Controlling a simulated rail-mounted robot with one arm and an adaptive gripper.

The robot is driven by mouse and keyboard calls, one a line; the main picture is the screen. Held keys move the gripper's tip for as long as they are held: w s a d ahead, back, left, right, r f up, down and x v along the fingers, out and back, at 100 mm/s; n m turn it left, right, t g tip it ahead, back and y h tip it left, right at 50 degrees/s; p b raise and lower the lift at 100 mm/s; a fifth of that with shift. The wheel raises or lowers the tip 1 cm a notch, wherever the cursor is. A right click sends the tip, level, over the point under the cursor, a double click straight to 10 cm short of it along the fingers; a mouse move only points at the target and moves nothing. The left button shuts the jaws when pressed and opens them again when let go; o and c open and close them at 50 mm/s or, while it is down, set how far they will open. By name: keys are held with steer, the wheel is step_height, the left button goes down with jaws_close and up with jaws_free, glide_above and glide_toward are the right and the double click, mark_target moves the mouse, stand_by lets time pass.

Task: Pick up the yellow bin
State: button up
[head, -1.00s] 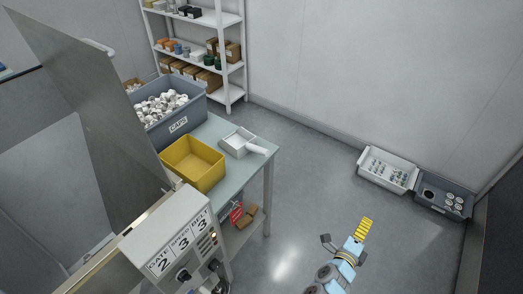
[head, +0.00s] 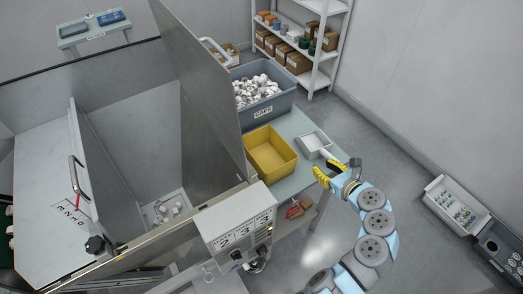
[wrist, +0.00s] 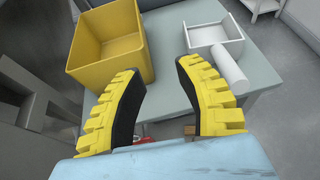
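The yellow bin (head: 272,158) is an open-topped, empty box on the pale green table (head: 296,124). It stands in front of the grey caps bin and left of a white scoop. In the wrist view the yellow bin (wrist: 112,45) is at the upper left, just beyond the left finger. My gripper (head: 332,173) is over the right front edge of the table, to the right of the bin. In the wrist view my gripper (wrist: 164,95) has its yellow fingers spread, with nothing between them.
A grey bin (head: 262,112) labelled CAPS, full of white caps, stands behind the yellow bin. The white scoop (head: 314,143) lies close by on the right. A tall metal panel (head: 205,90) and a control box (head: 236,220) border the table. Floor trays (head: 455,205) sit at right.

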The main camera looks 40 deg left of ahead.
steer(key=s+a+r+g, duration=0.1)
steer(key=s+a+r, duration=0.1)
steer(key=b, duration=0.3)
glide_toward(287, 144)
steer(key=a+f, duration=0.3)
steer(key=a, duration=0.1)
steer(key=shift+g, duration=0.3)
steer(key=shift+w+a+f+b, duration=0.35)
steer(key=shift+w+a+b, duration=0.15)
steer(key=shift+a, duration=0.3)
steer(key=shift+w+a+f+b, duration=0.35)
steer(key=shift+a+b, duration=0.2)
steer(key=shift+a, duration=0.25)
steer(key=shift+w+a+f+b, duration=0.3)
steer(key=shift+w+a+b, duration=0.2)
steer(key=shift+a, duration=0.3)
jaws_close()
